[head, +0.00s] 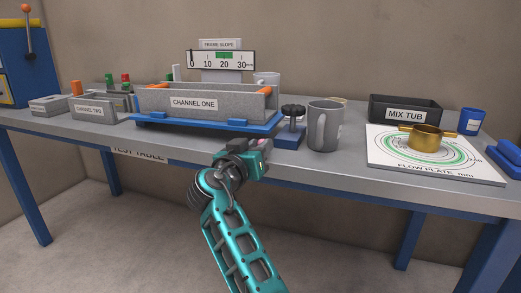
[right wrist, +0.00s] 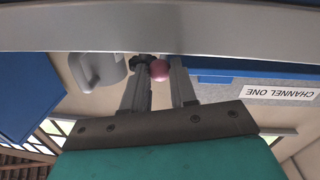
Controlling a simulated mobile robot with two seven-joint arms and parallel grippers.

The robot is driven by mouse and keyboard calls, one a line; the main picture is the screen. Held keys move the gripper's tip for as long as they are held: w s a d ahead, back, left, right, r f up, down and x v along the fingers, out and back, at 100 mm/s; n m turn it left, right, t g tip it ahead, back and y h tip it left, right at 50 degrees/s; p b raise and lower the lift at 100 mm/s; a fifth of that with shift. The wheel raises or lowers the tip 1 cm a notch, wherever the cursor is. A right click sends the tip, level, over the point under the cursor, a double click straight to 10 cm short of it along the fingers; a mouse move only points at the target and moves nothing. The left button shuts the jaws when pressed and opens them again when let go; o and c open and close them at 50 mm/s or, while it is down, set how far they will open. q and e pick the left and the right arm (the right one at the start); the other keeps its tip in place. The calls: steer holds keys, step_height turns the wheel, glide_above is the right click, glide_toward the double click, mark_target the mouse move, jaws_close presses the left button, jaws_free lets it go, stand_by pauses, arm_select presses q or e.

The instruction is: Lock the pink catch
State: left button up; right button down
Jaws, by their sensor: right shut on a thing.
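The pink catch shows in the right wrist view as a small round pink knob (right wrist: 159,70) between the fingertips. My right gripper (right wrist: 161,75) is shut on it. In the head view my right gripper (head: 266,146) is at the table's front edge, below and in front of the blue frame that carries the CHANNEL ONE trough (head: 193,103). The gripper body hides most of the catch there, so I cannot tell its position. My left gripper is not in view.
A grey mug (head: 323,126) and a black hand knob (head: 293,111) stand just right of the trough. Farther right are the white flow plate (head: 390,160), a brass ring with handles (head: 425,138) and the black mix tub (head: 385,107). The table edge (right wrist: 60,28) runs close by the fingers.

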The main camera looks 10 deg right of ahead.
stand_by(0.4)
steer(key=c, duration=0.9)
jaws_free()
